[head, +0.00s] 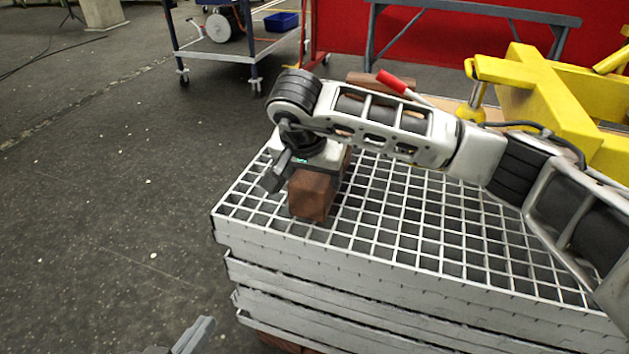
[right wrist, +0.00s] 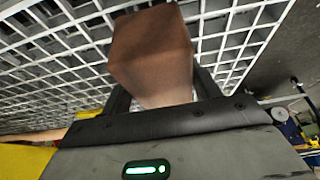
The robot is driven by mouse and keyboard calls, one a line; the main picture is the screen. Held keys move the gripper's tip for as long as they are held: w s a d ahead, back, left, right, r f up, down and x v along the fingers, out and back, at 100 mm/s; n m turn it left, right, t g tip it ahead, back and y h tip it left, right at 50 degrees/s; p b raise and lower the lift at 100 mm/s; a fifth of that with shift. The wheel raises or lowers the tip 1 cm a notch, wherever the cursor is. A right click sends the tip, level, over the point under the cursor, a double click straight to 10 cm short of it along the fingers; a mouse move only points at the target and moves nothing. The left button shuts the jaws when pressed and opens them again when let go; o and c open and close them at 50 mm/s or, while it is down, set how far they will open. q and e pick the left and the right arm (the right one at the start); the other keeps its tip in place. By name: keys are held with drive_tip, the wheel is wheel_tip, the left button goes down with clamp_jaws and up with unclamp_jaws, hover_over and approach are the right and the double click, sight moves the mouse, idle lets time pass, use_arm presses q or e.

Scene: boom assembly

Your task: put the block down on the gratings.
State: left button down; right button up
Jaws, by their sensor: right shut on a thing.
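The block (head: 311,198) is brown wood and appears over the left part of the gratings (head: 440,235), a stack of grey metal grids. My right gripper (head: 302,178) reaches over from the right and is shut on the block. In the right wrist view the block (right wrist: 152,55) sits between the fingers with the grid behind it. I cannot tell whether its underside touches the top grating. Only a grey finger of my left gripper (head: 193,336) shows at the bottom edge, low and left of the stack.
Another brown wooden piece (head: 376,83) and a red-and-white handle (head: 395,83) are behind my right arm. A yellow frame (head: 550,95) stands at the back right. A wheeled cart (head: 225,48) is at the back. The floor to the left is clear.

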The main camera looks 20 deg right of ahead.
drive_tip(key=shift+f, duration=0.4)
drive_tip(key=shift+w+r, duration=0.1)
use_arm(q)
drive_tip(key=shift+s+d+r, duration=0.1)
drive_tip(key=shift+s+r, duration=0.1)
drive_tip(key=shift+r, duration=0.15)
use_arm(e)
drive_tip(key=o, duration=1.4)
use_arm(q)
drive_tip(key=shift+f, duration=0.1)
